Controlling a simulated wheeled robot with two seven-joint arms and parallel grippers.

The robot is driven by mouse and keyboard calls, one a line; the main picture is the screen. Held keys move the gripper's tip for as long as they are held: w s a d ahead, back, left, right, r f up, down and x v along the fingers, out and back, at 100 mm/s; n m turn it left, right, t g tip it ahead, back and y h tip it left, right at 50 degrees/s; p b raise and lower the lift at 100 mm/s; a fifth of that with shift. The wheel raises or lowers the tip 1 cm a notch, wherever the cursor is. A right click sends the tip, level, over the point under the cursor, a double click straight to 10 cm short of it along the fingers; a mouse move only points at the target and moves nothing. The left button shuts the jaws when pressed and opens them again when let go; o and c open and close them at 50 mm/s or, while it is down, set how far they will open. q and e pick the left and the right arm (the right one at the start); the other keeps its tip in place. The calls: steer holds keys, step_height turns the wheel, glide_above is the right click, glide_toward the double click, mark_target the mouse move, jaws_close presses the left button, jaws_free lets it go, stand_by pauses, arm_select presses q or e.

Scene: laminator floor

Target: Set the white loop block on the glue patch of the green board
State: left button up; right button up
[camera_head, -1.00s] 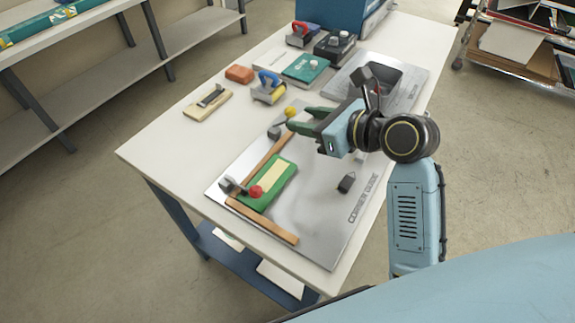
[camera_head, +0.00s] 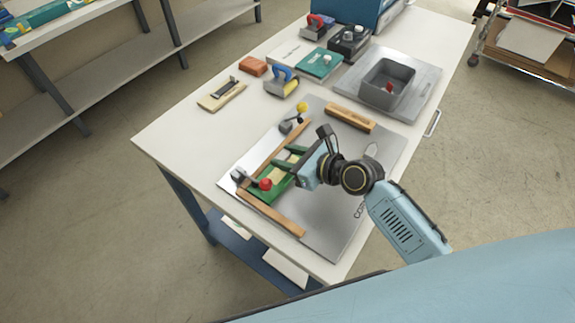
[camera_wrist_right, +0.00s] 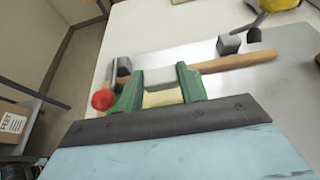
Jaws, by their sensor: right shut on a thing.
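The green board (camera_head: 258,196) lies on the metal plate against the wooden fence strips. Its cream glue patch shows in the right wrist view (camera_wrist_right: 163,98), partly hidden by my gripper. My right gripper (camera_head: 284,158) is over the board. Its green fingers are shut on the white loop block (camera_wrist_right: 161,76), which sits between the fingertips in the right wrist view. In the head view the block is hard to make out. I cannot tell whether it touches the patch. My left gripper is not in view.
A red-knobbed clamp (camera_head: 264,184) stands at the board's near left end, and a yellow-knobbed clamp (camera_head: 302,108) at the far end. A loose wooden bar (camera_head: 350,117) lies on the plate's far side. A grey bin (camera_head: 388,83) stands behind. The table's left front is clear.

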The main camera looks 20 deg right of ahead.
step_height(320, 180, down, 3)
steer(key=shift+r+b, duration=0.1)
steer(key=shift+b, duration=0.4)
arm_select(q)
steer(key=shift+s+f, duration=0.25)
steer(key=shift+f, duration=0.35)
arm_select(e)
steer(key=shift+f, duration=0.25)
steer(key=o, duration=0.9)
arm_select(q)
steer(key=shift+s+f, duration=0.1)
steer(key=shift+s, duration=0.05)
arm_select(e)
steer(key=shift+o, duration=0.2)
steer(key=shift+r, duration=0.1)
